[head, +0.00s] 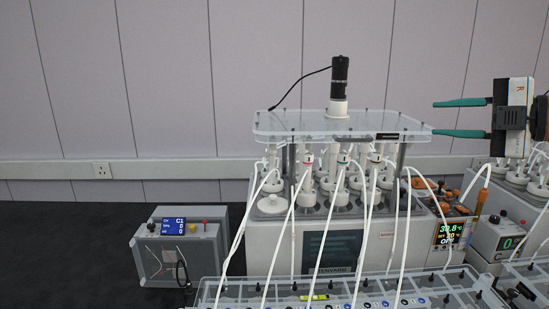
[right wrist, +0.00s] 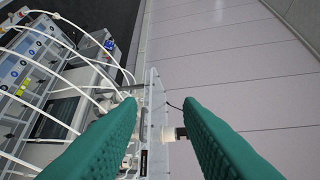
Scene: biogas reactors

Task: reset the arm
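My right gripper (head: 434,118) comes in from the right edge in the head view, its two green fingers pointing left and spread apart with nothing between them. It is above and at the right end of the clear plate (head: 275,123) of the biogas reactor unit. In the right wrist view both green fingers (right wrist: 160,112) are open, with the clear plate's edge and part of the dark motor's white mount (right wrist: 170,133) showing beyond them. My left gripper is in neither view.
A black motor (head: 340,85) stands on the clear plate. White tubes run from the bottles to a clear rack (head: 470,284) in front. A grey control box (head: 160,262) stands at left. A second reactor unit (head: 507,232) is at right.

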